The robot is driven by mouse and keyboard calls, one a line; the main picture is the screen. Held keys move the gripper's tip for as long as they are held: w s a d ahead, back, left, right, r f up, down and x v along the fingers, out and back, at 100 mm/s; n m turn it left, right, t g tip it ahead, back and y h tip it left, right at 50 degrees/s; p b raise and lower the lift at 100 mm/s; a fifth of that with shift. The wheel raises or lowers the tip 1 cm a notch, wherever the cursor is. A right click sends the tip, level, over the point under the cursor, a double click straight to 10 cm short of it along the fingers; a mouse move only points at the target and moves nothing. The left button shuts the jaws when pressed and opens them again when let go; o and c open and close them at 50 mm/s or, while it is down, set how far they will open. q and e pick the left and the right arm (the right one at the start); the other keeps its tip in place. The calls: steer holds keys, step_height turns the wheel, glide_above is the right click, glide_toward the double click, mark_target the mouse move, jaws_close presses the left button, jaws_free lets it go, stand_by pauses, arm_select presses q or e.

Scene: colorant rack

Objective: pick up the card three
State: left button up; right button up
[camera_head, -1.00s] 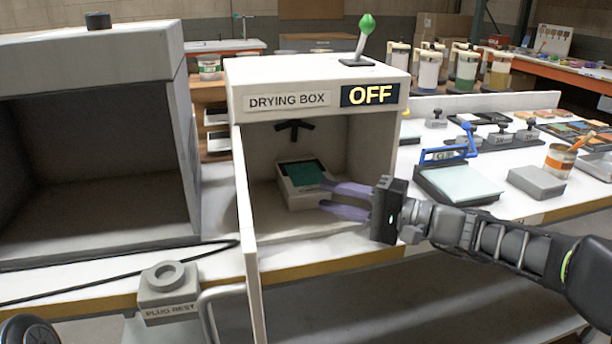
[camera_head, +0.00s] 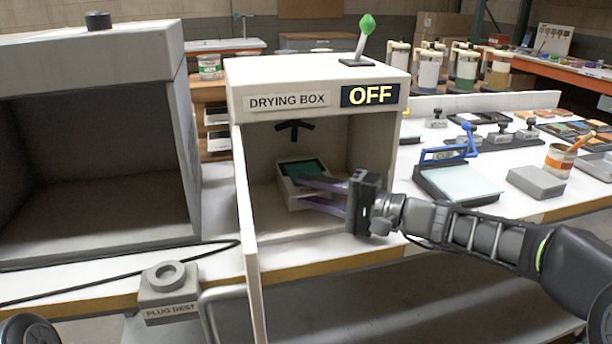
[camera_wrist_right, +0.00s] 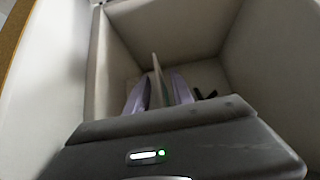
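A dark green card (camera_head: 304,170) sits on a pale tilted stand (camera_head: 291,196) inside the drying box; no number is legible on it. My right gripper (camera_head: 304,190) reaches into the box from the right, its purple fingers at the card's right and lower side. In the right wrist view the fingers (camera_wrist_right: 158,92) stand apart, one on each side of a thin edge-on piece (camera_wrist_right: 156,72), which looks like the card or its stand. I see gaps beside it and no clear grip.
The drying box (camera_head: 322,72) is marked OFF, with a green-knobbed lever on top and its door open at the left. A dark empty chamber (camera_head: 95,150) stands left. A plug rest (camera_head: 168,285) is in front. A blue-handled device (camera_head: 455,175) stands right.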

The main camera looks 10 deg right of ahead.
jaws_close()
stand_by(0.3)
stand_by(0.4)
steer(key=shift+s+r, duration=0.2)
steer(key=shift+r, duration=0.2)
steer(key=r, duration=0.4)
steer(key=r+p, duration=0.1)
steer(key=r, duration=0.1)
steer(key=shift+s+r, duration=0.2)
steer(key=shift+s, duration=0.05)
steer(key=s+d+b, duration=0.1)
steer(key=s, duration=1.8)
steer(key=shift+d+f, duration=0.1)
